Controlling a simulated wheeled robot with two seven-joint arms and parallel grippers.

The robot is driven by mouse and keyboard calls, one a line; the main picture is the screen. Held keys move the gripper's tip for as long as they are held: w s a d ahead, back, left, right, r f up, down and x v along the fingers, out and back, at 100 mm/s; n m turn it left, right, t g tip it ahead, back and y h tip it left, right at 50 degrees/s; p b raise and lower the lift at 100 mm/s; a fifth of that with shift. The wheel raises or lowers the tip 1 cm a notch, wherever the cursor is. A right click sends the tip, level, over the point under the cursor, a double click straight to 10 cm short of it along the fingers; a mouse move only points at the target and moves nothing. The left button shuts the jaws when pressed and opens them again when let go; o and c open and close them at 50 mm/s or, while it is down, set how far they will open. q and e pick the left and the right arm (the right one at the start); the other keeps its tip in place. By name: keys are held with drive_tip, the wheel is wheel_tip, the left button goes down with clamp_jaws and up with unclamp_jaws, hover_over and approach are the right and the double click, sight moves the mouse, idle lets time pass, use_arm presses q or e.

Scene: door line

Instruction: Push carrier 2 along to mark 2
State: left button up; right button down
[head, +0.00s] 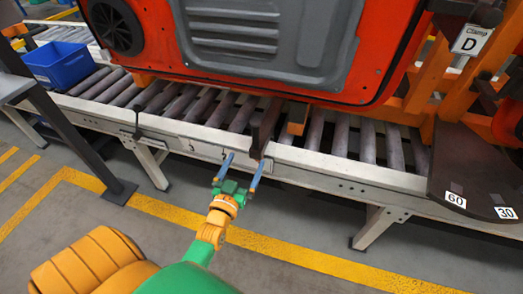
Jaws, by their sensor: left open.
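A large red door panel (215,100) with grey inner parts stands over the roller conveyor (390,178), held by an orange carrier frame (428,80). No carrier number is readable. A dark upright bar (264,130) comes down at the conveyor's near rail. My left gripper (245,162) is open and empty in front of that rail, its blue fingers pointing at it. Its right fingertip is just below the bar; I cannot tell whether they touch. Small pale labels (205,150) sit on the rail left of the gripper, one seemingly reading 3; mark 2 is not clearly readable.
A blue bin (60,65) sits at the conveyor's left. A dark plate (470,175) marked 60 and 30 juts over the near rail. A dark post (75,140) stands left. Floor with yellow lines is clear in front.

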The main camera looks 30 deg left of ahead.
sight(255, 139)
use_arm(q)
drive_tip(key=b+x, duration=0.2)
drive_tip(key=x, duration=0.3)
drive_tip(key=b+x, duration=0.3)
drive_tip(key=x, duration=0.2)
drive_tip(key=shift+w+a+f+b, duration=0.1)
drive_tip(key=shift+a+f+b, duration=0.15)
drive_tip(key=shift+b, duration=0.05)
drive_tip(key=shift+w+a+r, duration=0.1)
drive_tip(key=shift+w+r, duration=0.1)
drive_tip(key=shift+w, duration=0.3)
clamp_jaws()
use_arm(e)
wheel_tip(255, 139, down, 6)
drive_tip(key=shift+s+a, duration=0.35)
drive_tip(key=shift+a, duration=0.1)
drive_tip(key=shift+a+f, duration=0.1)
use_arm(q)
drive_tip(key=shift+s+a+r, duration=0.1)
drive_tip(key=shift+a, duration=0.3)
use_arm(e)
drive_tip(key=shift+f, duration=0.15)
